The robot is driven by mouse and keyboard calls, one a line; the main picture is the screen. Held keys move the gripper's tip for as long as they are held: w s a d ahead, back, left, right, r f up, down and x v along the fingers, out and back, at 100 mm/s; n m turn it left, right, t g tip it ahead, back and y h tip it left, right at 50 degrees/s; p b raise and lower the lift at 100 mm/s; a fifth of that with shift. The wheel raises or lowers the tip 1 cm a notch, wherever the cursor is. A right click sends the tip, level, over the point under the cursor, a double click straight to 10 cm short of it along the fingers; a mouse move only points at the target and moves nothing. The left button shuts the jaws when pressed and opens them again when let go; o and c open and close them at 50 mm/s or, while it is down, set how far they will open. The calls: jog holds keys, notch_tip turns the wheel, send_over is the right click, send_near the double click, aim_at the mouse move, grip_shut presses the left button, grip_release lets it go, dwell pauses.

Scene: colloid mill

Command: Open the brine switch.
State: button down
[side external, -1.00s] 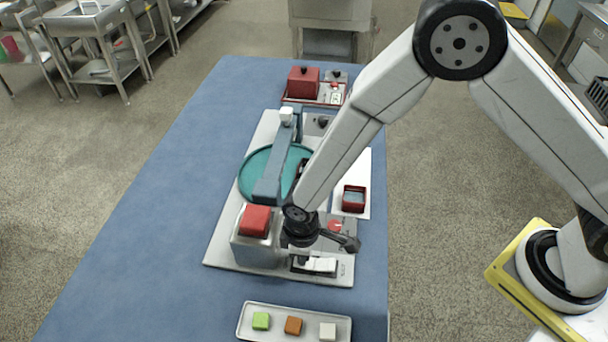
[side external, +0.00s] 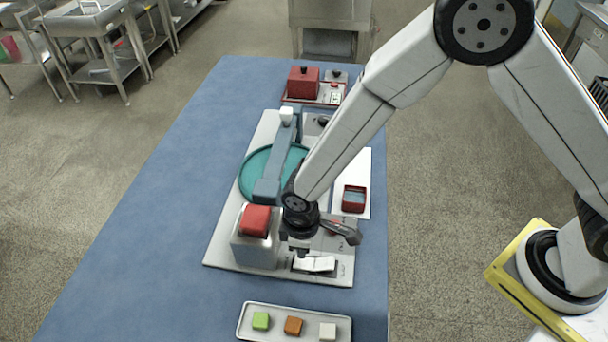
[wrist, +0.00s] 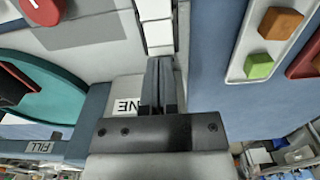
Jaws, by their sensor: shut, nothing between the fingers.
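The white rocker switch (side external: 314,264) sits in a dark frame at the front edge of the grey machine plate. In the wrist view its white segments (wrist: 156,28) run up to the top edge, just beyond my fingertips. A label ending in "NE" (wrist: 126,105) is partly covered by my gripper. My gripper (side external: 299,252) is shut and empty, above the left end of the switch. Its closed fingers also show in the wrist view (wrist: 158,62). Which way the rocker is tilted, and whether the fingertips touch it, I cannot tell.
A grey box with a red block (side external: 255,220) stands left of my gripper. Behind are a teal disc (side external: 257,168) and a blue-grey arm (side external: 274,165). A small red box (side external: 354,198) is to the right. A tray (side external: 246,333) with coloured cubes lies in front.

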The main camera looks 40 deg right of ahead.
jog(key=shift+r, duration=2.05)
jog(key=shift+d, duration=0.1)
jog(key=s+d+r+m+t, duration=0.1)
jog(key=s+d+r+m, duration=0.1)
jog(key=d, duration=0.6)
jog(key=s+d+r+m, duration=0.2)
jog(key=d+r+m, duration=0.2)
jog(key=d, duration=0.3)
jog(key=s+d+r+m+t, duration=0.1)
jog(key=s+d+r+m, duration=0.1)
jog(key=d+r, duration=0.3)
jog(key=d+m, duration=0.1)
jog(key=d, duration=0.2)
jog(key=shift+d+t, duration=0.3)
jog(key=shift+d, duration=0.05)
jog(key=shift+w+r, duration=0.1)
